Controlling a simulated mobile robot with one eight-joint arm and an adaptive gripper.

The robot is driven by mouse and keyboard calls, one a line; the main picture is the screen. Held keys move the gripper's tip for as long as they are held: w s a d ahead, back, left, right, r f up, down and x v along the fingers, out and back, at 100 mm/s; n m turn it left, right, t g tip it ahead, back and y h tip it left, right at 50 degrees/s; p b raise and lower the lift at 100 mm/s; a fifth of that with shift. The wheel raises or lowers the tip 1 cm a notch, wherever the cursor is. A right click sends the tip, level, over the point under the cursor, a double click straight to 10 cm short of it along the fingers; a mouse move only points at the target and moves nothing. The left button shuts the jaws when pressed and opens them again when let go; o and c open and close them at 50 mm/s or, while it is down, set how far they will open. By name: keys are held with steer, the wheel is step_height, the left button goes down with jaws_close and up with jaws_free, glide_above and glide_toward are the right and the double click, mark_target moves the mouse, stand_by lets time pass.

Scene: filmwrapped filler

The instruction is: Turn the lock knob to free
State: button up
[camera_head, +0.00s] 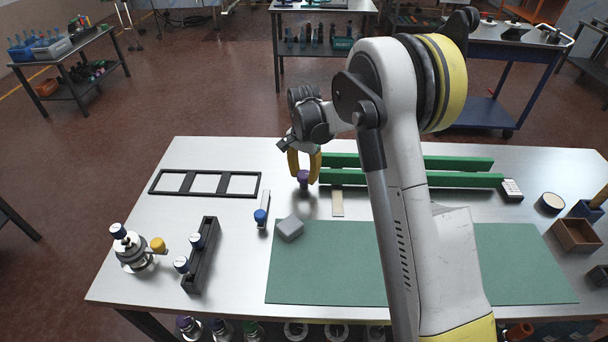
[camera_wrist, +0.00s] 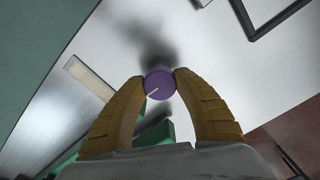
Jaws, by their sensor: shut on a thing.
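A purple knob (camera_head: 303,179) is at the back of the steel table, near the left ends of two green rails. My gripper (camera_head: 303,170) is shut on it from above, one yellow finger on each side. In the wrist view, the round purple top of the knob (camera_wrist: 159,84) shows between the fingertips of my gripper (camera_wrist: 160,78). A short white line on the top runs from near its middle toward the lower left. What is under the knob is hidden. I cannot tell from its markings which position is free.
Green rails (camera_head: 455,180) lie right of the knob, with a pale strip (camera_head: 337,202) in front. A black frame (camera_head: 160,190) lies left. A blue-knobbed piece (camera_head: 261,216), a grey block (camera_head: 290,228) and a green mat (camera_head: 330,280) are nearer. Bare table shows around the knob.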

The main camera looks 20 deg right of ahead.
mark_target(304, 174)
steer(key=shift+n, duration=0.4)
steer(key=o, duration=1.2)
step_height(304, 174, up, 12)
steer(key=shift+r, duration=0.1)
